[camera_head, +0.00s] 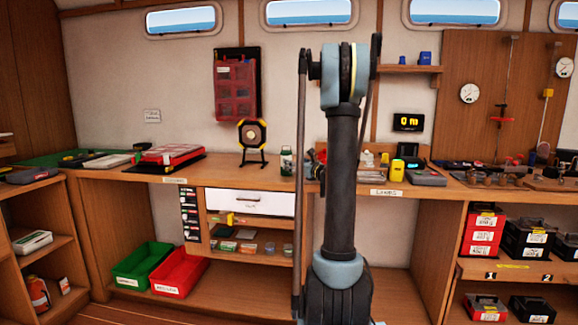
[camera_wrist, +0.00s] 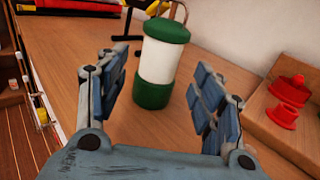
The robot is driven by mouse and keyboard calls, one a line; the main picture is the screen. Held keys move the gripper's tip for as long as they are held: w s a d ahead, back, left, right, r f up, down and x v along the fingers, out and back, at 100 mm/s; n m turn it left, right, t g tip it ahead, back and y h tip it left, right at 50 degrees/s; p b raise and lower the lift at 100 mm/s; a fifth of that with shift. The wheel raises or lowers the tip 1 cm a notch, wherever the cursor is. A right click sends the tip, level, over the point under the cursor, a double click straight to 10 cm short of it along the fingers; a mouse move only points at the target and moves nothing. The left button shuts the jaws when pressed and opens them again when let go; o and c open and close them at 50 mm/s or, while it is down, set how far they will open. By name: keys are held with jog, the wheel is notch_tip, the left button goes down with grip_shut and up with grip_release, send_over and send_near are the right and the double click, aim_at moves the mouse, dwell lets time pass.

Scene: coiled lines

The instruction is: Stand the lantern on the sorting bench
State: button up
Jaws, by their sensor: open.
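The lantern (camera_wrist: 162,62) has a green cap, a white body, a green base and a wire handle on top. It stands upright on the wooden bench top (camera_wrist: 75,52). In the head view the lantern (camera_head: 286,164) is small, just left of my arm. My gripper (camera_wrist: 158,72) is open, its blue-padded fingers to the left and right of the lantern in the wrist view, with a gap showing on each side. I cannot tell how far the lantern lies between the fingers. In the head view my arm mostly hides the gripper.
A yellow-and-black target stand (camera_head: 252,142) is left of the lantern, near a red case (camera_head: 172,152). Red fittings (camera_wrist: 287,103) sit on a wooden ledge to the right in the wrist view. Green (camera_head: 144,262) and red bins (camera_head: 180,271) are below. Bench label lettering is too small to read.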

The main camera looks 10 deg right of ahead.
jog(key=v, duration=0.5)
jog(key=shift+s, duration=0.2)
jog(key=s+a+f+n+g+h, duration=0.1)
jog(key=s+a+f+n+g, duration=0.3)
jog(key=s+a+n, duration=0.45)
jog(key=s+a+f+n+g, duration=0.3)
jog(key=s+a+n+g, duration=0.2)
jog(key=s+n, duration=0.6)
jog(key=s+d+f+n+g+h, duration=0.1)
jog(key=s+d+f+n+h, duration=0.1)
jog(key=s, duration=0.6)
jog(key=s+d+f+n+g+h, duration=0.2)
jog(key=s+f+n, duration=0.3)
jog(key=s, duration=0.4)
jog(key=s+d+f+n+g+h, duration=0.1)
jog(key=s+d+f+n+h, duration=0.2)
jog(key=s, duration=0.6)
jog(key=shift+s+d+f+n+g, duration=0.25)
jog(key=shift+d+f+n+g, duration=0.15)
jog(key=shift+d+f+n, duration=0.35)
jog(key=shift+w+f, duration=0.25)
jog(key=shift+w, duration=0.2)
